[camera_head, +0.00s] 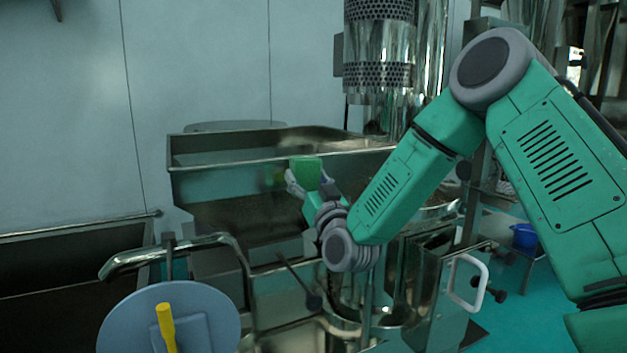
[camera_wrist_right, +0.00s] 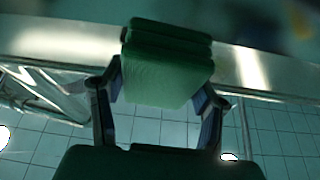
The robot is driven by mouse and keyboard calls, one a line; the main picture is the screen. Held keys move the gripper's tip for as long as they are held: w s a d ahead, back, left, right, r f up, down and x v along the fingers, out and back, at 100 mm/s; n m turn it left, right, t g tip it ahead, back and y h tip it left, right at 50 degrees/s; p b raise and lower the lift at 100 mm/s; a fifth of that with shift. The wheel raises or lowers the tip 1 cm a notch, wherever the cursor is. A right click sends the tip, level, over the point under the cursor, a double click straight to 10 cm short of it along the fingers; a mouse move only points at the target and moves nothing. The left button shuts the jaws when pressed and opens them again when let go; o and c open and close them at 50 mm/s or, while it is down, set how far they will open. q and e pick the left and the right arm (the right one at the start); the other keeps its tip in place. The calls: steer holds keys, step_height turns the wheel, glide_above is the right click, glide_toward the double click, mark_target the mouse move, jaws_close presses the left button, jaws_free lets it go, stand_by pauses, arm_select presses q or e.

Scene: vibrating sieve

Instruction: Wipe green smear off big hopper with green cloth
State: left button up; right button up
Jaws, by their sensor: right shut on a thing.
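The big hopper (camera_head: 225,182) is a wide metal trough in the middle of the head view. My right gripper (camera_head: 308,186) is at its front wall, shut on the green cloth (camera_head: 306,169), a folded block. In the right wrist view the cloth (camera_wrist_right: 165,75) sits between the two fingers of the right gripper (camera_wrist_right: 160,92), in front of the metal rim (camera_wrist_right: 65,45). I cannot tell whether the cloth touches the wall. A faint green patch (camera_head: 276,178) shows on the wall just left of the cloth; I cannot tell smear from reflection. My left gripper is out of view.
A round grey-blue disc (camera_head: 125,325) with a yellow handle (camera_head: 166,325) is at the lower left. A curved metal pipe (camera_head: 140,257) stands behind it. A perforated metal column (camera_head: 378,45) rises behind the hopper. A blue bucket (camera_head: 524,237) is at the right.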

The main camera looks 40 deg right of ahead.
mark_target(271, 172)
steer(key=shift+w+a+b, duration=0.15)
steer(key=shift+w+a, duration=0.1)
steer(key=shift+a, duration=0.95)
steer(key=shift+w+a+b, duration=0.2)
steer(key=shift+w+a, duration=0.1)
steer(key=shift+a, duration=0.85)
steer(key=shift+w+a+b, duration=0.15)
steer(key=shift+w+a, duration=0.1)
steer(key=shift+a, duration=0.95)
steer(key=shift+s, duration=0.1)
steer(key=shift+s+a, duration=0.2)
steer(key=shift+s, duration=0.75)
steer(key=shift+s+a, duration=0.2)
steer(key=shift+s, duration=0.75)
steer(key=shift+s+a, duration=0.2)
steer(key=shift+s, duration=0.75)
steer(key=s, duration=0.3)
steer(key=shift+a, duration=0.35)
steer(key=shift+w, duration=0.1)
steer(key=shift+w+d, duration=0.25)
steer(key=shift+w, duration=0.9)
steer(key=shift+w+d, duration=0.3)
steer(key=shift+w, duration=0.85)
steer(key=shift+w+d, duration=0.25)
steer(key=shift+w, duration=0.9)
